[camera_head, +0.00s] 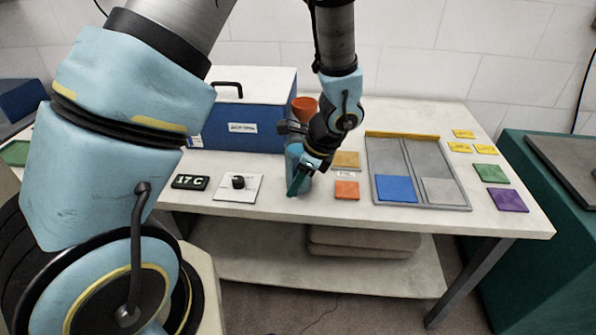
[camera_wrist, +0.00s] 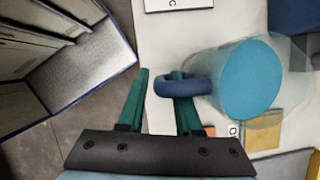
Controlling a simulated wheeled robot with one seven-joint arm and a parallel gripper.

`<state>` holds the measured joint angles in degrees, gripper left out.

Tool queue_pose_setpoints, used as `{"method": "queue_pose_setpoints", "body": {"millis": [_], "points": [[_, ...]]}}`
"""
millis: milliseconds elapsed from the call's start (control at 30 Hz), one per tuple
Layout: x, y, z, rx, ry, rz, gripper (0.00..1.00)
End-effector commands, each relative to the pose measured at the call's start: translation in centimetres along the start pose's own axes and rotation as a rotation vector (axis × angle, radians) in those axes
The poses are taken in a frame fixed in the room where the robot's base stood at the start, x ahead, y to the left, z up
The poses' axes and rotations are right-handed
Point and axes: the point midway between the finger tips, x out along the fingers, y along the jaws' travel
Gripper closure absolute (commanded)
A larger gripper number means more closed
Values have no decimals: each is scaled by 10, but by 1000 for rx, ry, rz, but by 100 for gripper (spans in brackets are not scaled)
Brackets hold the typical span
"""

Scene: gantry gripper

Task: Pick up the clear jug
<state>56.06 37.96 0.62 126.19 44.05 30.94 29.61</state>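The clear jug (camera_wrist: 247,82) shows in the wrist view as a see-through vessel with a light blue round area and a dark blue handle (camera_wrist: 165,87). In the head view the jug (camera_head: 293,151) stands near the table's front edge, partly hidden by my gripper (camera_head: 300,180). In the wrist view my gripper (camera_wrist: 160,95) has its two green fingers apart. The outer part of the handle lies between them, with a visible gap to the left finger. The right finger passes at the handle's loop; whether it touches cannot be told.
A blue box (camera_head: 240,122) with a white lid stands behind left. An orange cup (camera_head: 304,106) is behind the jug. A grey tray (camera_head: 415,160) with coloured tiles lies to the right. A display (camera_head: 190,182) and a knob panel (camera_head: 238,188) lie to the left.

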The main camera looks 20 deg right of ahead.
Motion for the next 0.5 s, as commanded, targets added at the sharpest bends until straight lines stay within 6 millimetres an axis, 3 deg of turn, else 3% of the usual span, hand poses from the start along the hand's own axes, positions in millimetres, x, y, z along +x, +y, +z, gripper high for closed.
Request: {"method": "queue_pose_setpoints", "body": {"millis": [167,500], "points": [[0,0,0,-1,0,0,67],[0,0,0,-1,0,0,100]]}}
